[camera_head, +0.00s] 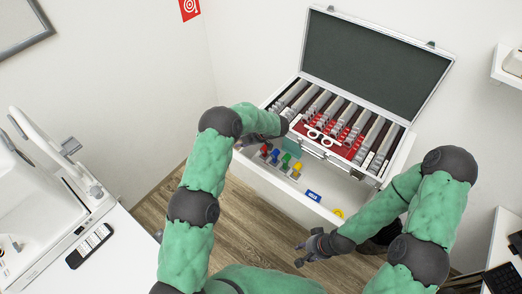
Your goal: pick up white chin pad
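I cannot make out a white chin pad for certain. The open white drawer (318,211) below the lens case holds small red, yellow, blue and green pieces (281,158) and a blue label (313,196). My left gripper (285,126) is at the drawer's back left, by the case's front edge; its fingers are too small and hidden to read. My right gripper (303,253) is in front of the drawer, low over the floor, with its fingers apart and nothing seen between them.
An open trial lens case (377,64) with white trial frames (322,136) stands above the drawer. A white eye instrument (38,205) and a black remote (89,246) are on a left table. A yellow round thing (338,213) is at the drawer's right end.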

